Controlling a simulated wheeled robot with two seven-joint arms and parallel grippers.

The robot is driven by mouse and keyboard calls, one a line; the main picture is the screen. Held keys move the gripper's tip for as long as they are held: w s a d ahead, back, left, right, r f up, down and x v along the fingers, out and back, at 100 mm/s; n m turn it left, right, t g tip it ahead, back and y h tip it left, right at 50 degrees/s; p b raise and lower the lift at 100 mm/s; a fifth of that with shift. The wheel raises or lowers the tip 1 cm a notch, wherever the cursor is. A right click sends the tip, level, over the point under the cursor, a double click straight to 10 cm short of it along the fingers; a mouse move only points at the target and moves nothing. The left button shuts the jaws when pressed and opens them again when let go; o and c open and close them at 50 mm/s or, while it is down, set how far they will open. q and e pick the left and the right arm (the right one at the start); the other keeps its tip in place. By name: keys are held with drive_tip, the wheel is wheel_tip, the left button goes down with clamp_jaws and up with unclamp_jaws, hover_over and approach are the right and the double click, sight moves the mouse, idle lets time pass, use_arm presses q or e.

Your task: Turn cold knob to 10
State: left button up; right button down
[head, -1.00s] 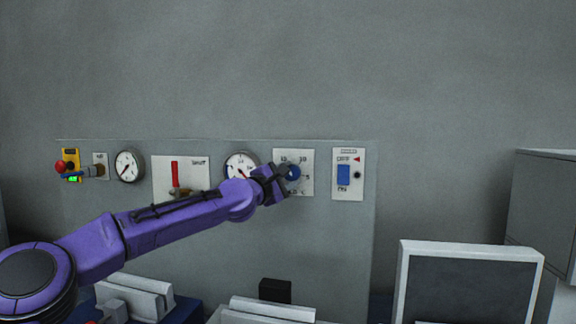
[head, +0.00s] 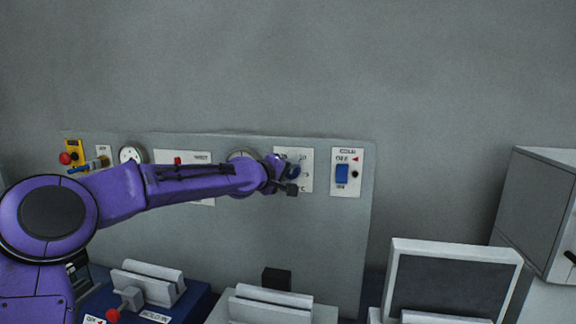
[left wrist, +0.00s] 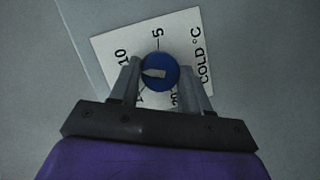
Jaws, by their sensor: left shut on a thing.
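The cold knob (left wrist: 160,73) is a round blue dial with a pale pointer on a white plate (left wrist: 107,44) marked "COLD °C". The numbers 5, 10 and 20 are readable, and another mark is partly hidden by a finger. The pointer lies toward the left in the left wrist view, on the side of the 10, but its exact reading is hard to tell. My left gripper (left wrist: 162,82) is shut on the knob, one finger on each side. In the head view, my left gripper (head: 288,181) partly covers the knob (head: 293,170). My right gripper is not in view.
The grey panel (head: 290,235) also bears a blue on/off switch (head: 342,174) right of the knob, and gauges and a red-handled valve partly behind my left arm. A black-faced board (head: 455,280) and a grey cabinet (head: 540,205) stand at the right.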

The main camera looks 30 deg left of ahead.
use_arm(q)
drive_tip(key=shift+m+g+y+p, duration=0.3)
drive_tip(key=shift+m+g, duration=0.1)
drive_tip(key=shift+m, duration=0.4)
drive_tip(key=shift+d, duration=0.1)
drive_tip(key=o, duration=1.1)
drive_tip(key=shift+c, duration=0.2)
drive_tip(key=shift+d, duration=0.1)
